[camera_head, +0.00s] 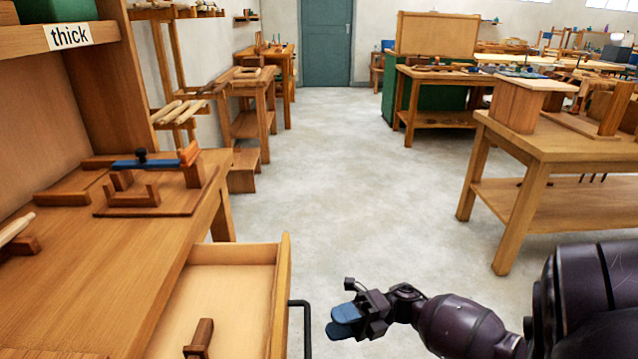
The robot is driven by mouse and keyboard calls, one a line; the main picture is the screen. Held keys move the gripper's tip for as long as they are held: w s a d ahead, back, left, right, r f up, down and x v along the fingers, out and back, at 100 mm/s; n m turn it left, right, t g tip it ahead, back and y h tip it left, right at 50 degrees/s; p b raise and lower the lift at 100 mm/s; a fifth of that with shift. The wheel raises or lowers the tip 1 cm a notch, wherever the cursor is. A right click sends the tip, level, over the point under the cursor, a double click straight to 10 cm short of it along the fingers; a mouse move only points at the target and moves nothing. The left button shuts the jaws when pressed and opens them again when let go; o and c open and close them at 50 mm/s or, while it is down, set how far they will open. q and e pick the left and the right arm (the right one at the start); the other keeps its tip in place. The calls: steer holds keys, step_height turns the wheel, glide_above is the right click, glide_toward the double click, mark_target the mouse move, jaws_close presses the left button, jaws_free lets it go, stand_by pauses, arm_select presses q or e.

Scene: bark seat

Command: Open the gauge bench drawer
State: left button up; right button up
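The gauge bench (110,262) stands at the left, a wooden bench with a drawer under its top. The drawer (225,290) is pulled out, so its pale inside shows, with a small brown wooden piece (200,338) lying in it. Its front panel (281,300) faces right and carries a dark bar handle (305,325). My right gripper (345,320) is to the right of the handle and apart from it. Its blue fingertips point left; I cannot tell whether they have a gap between them. My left gripper is not in view.
A wooden gauge fixture with a blue bar (145,163) sits on the bench top. A shelf labelled "thick" (68,37) rises at the far left. A workbench (560,145) stands at the right. The grey floor (340,170) between is clear.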

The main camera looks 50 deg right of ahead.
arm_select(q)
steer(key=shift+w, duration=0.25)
arm_select(e)
steer(key=v, duration=0.4)
steer(key=shift+a, duration=0.1)
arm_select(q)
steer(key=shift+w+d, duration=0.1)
